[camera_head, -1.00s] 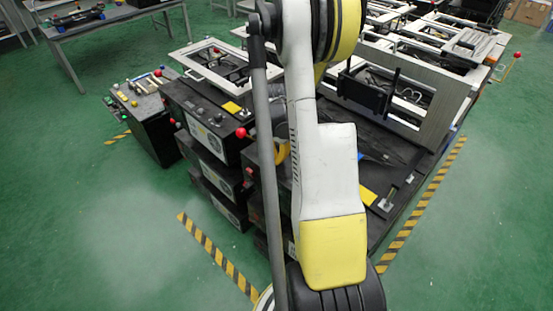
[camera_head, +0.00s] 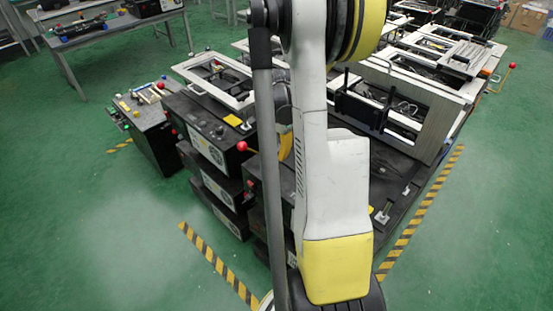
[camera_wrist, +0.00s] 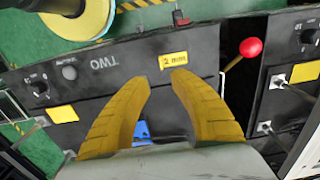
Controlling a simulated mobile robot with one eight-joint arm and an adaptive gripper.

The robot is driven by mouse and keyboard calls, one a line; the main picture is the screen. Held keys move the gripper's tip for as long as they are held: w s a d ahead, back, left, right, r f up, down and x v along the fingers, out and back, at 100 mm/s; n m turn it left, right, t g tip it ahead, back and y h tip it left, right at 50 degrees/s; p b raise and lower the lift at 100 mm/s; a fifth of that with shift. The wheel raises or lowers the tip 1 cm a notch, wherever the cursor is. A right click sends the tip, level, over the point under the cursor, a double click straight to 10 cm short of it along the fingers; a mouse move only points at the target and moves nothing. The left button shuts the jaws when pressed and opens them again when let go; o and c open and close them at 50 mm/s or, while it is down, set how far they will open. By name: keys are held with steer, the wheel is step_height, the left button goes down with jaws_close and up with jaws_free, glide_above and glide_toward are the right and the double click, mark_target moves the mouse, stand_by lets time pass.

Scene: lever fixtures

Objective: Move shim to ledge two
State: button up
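My gripper (camera_wrist: 163,75) is open in the wrist view, its two yellow fingers apart over a black panel marked TWO (camera_wrist: 103,63). A yellow label with a 2 (camera_wrist: 173,60) lies just beyond the fingertips. A small blue piece (camera_wrist: 142,130) shows between the fingers near the palm, partly hidden. I cannot tell whether it is the shim, and the fingertips are not closed on it. In the head view my arm hides my gripper and the panel under it.
A red-knobbed lever (camera_wrist: 250,47) stands right of the fingers in the wrist view. In the head view, another red knob (camera_head: 241,146) sticks out by stacked black boxes. White frames (camera_head: 215,80) lie behind. Green floor (camera_head: 90,220) is open at left.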

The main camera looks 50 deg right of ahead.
steer(key=shift+r, duration=1.1)
steer(key=w+a+r+n+t+h, duration=0.1)
steer(key=w+a+r+n+t, duration=0.15)
steer(key=a+r+n, duration=0.8)
steer(key=s+a+r+n+t, duration=0.1)
steer(key=s+a+n, duration=0.1)
steer(key=a, duration=0.6)
steer(key=s+a+r+n+t, duration=0.2)
steer(key=a+n, duration=0.1)
steer(key=a, duration=0.5)
steer(key=s+a+r+n+t+y, duration=0.1)
steer(key=s+a+r+n, duration=0.1)
steer(key=a, duration=0.7)
steer(key=shift+s+r+n, duration=0.2)
steer(key=shift+s+n, duration=0.2)
steer(key=shift+n, duration=0.45)
steer(key=shift+t, duration=0.25)
